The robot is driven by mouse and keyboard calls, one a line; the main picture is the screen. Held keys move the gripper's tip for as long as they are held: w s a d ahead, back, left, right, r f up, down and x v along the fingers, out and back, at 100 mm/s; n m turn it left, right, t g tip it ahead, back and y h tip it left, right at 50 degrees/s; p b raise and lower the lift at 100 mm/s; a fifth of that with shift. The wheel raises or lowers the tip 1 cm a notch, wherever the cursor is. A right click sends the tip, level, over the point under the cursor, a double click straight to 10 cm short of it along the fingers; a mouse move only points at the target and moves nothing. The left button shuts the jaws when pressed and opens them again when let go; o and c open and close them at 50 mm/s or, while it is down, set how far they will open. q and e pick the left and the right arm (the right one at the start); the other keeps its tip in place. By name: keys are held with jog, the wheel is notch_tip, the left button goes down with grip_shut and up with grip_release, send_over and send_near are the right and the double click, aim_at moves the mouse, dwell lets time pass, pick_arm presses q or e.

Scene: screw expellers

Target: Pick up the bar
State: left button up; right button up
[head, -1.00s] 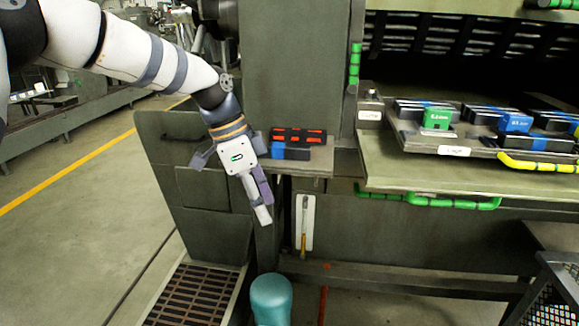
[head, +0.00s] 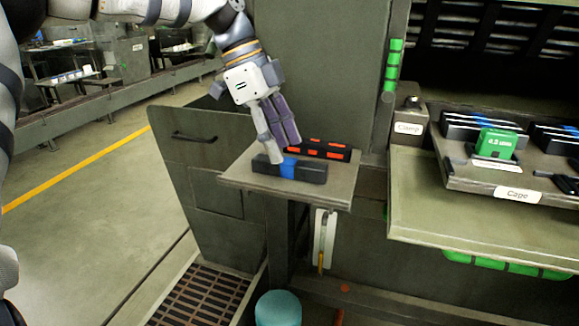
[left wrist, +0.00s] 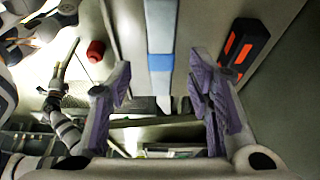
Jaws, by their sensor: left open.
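The bar (head: 302,171), dark with a blue band around its middle, lies flat on a small grey shelf (head: 240,178) in the head view. My left gripper (head: 283,150) is open and points down at the bar, its fingers close above or beside the blue band. In the left wrist view, the bar (left wrist: 160,25) with its blue band shows in line with the gap between the two open purple fingers (left wrist: 160,85). I see no grip on it, and cannot tell whether a finger touches it. My right gripper is not clearly seen.
A black block with orange marks (head: 325,149) lies just behind the bar, and also shows in the left wrist view (left wrist: 243,46). A grey machine column stands behind the shelf. To the right is a bench with a tray (head: 470,182) holding a green block (head: 495,143).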

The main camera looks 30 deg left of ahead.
aim_at(288, 161)
pick_arm(q)
jog(key=x, duration=0.3)
jog(key=shift+f, duration=0.3)
grip_shut()
jog(key=shift+w, duration=0.1)
notch_tip(288, 161, up, 3)
jog(key=shift+f, duration=0.2)
jog(key=s+d+r, duration=0.5)
jog(key=s+r, duration=0.5)
jog(key=s, duration=0.3)
jog(key=shift+r, duration=0.25)
